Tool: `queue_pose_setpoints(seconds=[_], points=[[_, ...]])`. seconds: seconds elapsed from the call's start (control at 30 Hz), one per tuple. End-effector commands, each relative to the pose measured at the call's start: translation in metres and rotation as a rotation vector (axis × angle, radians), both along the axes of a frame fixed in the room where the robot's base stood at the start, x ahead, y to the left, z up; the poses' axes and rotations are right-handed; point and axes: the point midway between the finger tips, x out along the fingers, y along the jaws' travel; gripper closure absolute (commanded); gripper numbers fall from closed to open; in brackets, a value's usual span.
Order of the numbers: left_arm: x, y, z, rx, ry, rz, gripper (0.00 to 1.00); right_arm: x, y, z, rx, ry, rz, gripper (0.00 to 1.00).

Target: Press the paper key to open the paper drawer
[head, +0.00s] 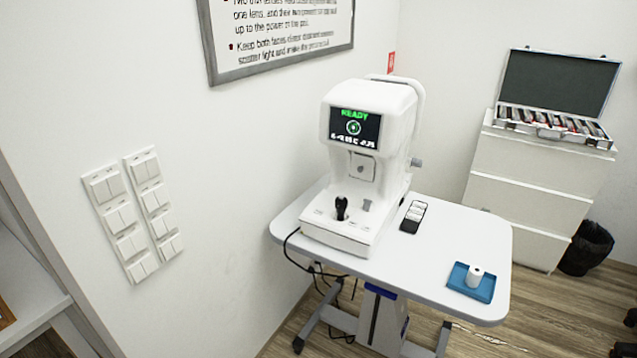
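A white eye-test machine (376,95) stands on a pale table (440,262). Its lit screen (355,126) reads READY in green above a round symbol and small marks. Below the screen is a small square panel (362,167) with a grey mark; it looks closed, but I cannot tell whether it is the paper drawer. A black joystick (341,208) and a small grey part (367,205) stand on the machine's base. Small marks beside them are too small to read, so I cannot pick out the paper key. Neither gripper is in view.
A blue tray (459,283) with a white roll (475,276) lies at the table's right front. A black holder with white pieces (413,216) lies beside the machine. A black cable hangs at the table's left edge. Behind stand drawers (523,196) with an open lens case (560,84).

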Motion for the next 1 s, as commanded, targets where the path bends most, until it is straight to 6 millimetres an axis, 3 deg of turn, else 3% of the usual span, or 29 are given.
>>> queue_pose_setpoints(seconds=[0.1,0.53,1.0], points=[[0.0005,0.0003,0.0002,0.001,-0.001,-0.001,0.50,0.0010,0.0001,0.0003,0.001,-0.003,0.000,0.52],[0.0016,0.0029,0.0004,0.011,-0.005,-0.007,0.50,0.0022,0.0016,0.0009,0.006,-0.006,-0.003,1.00],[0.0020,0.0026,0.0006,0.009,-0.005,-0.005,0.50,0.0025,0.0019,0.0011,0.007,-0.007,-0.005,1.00]])
